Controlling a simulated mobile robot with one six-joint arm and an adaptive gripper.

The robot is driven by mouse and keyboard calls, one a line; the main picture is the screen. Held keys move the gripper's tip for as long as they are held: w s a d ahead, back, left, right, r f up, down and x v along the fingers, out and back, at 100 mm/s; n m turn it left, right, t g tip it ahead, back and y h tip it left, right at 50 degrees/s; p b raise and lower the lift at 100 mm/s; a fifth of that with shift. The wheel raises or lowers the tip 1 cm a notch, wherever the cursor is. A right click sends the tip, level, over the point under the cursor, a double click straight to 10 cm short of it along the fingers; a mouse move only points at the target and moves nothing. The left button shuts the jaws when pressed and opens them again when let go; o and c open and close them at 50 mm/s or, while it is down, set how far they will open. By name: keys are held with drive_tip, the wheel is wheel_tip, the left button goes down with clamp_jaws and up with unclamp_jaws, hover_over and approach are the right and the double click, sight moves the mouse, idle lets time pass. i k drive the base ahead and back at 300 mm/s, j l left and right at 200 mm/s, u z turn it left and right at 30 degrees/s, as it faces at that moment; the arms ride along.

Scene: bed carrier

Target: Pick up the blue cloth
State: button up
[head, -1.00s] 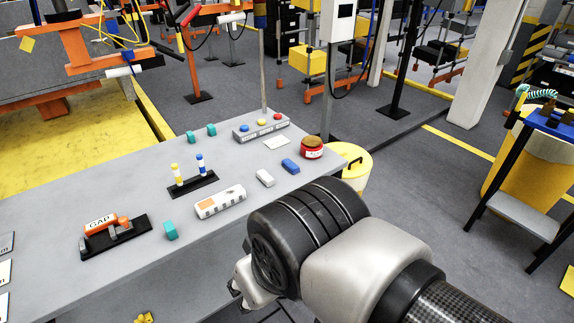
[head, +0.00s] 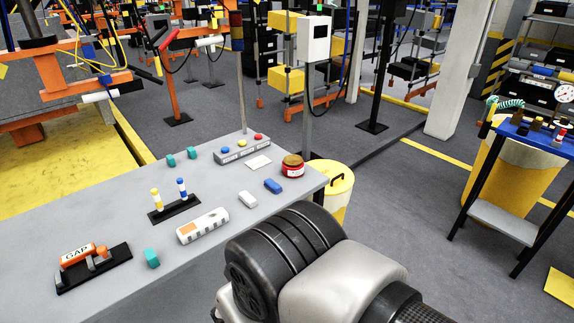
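A small flat blue item (head: 273,186) lies on the grey table near its right end; it may be the blue cloth, but its material is too small to tell. A white block (head: 248,199) lies just left of and nearer than it. My black and silver wrist fills the lower middle of the head view, in front of the table's right edge. My gripper's fingers do not show; they are hidden behind the wrist or below the frame.
A yellow bin (head: 335,192) stands beyond the right end. Right floor is open before a blue-topped stand (head: 520,133).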

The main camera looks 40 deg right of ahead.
sight(269, 183)
drive_tip(key=i+l, duration=0.25)
drive_tip(key=i, duration=0.15)
drive_tip(key=i+l+z, duration=0.1)
drive_tip(key=i, duration=0.25)
drive_tip(key=i+l, duration=0.3)
drive_tip(key=i+z, duration=0.05)
drive_tip(key=i, duration=0.05)
